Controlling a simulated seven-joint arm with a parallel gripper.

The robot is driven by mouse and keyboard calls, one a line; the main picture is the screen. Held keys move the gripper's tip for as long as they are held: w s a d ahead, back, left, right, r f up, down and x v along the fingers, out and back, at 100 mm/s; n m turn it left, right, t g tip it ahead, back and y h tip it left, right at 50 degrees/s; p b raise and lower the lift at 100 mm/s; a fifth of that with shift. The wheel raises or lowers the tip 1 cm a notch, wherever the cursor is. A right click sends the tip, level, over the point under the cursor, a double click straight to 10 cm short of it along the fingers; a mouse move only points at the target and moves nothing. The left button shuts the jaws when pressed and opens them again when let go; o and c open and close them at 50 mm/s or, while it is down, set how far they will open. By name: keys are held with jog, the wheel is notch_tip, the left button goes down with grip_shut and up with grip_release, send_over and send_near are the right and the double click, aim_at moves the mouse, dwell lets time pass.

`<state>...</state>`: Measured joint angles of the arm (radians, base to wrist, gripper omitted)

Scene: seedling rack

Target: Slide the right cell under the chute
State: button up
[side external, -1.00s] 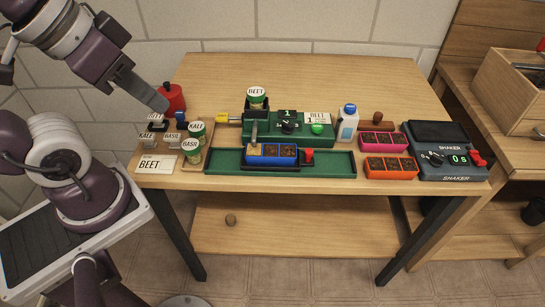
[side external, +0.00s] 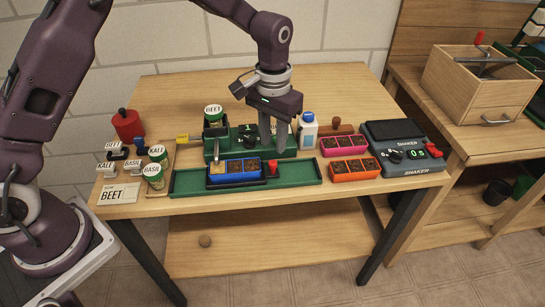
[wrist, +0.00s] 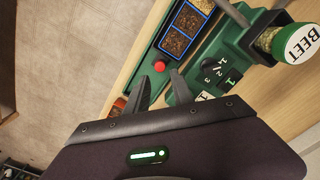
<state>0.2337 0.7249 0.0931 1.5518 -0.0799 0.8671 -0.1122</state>
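The blue tray (side external: 236,182) has three cells in a row and sits in the long green trough (side external: 188,184). Its left cell (side external: 218,167) is tan on top and lies below the metal chute (side external: 216,150). The middle cell and the right cell (side external: 251,167) show dark soil. A red knob (side external: 272,166) stands just right of the tray; it also shows in the wrist view (wrist: 160,66). My gripper (side external: 274,148) points down, open and empty, above and near the knob. In the wrist view my fingertips (wrist: 159,77) lie on either side of the knob's line, apart from it.
The green dispenser (side external: 290,154) with a BEET jar (side external: 213,113) stands directly behind the trough. A white bottle (side external: 307,133), pink tray (side external: 344,151) and orange tray (side external: 354,175) are to the right. Seed jars (side external: 153,177) stand left.

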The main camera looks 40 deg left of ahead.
aim_at(273, 162)
notch_tip(273, 162, down, 6)
jog(key=shift+f, duration=0.2)
grip_shut()
jog(key=shift+r, duration=0.1)
dwell(1.3)
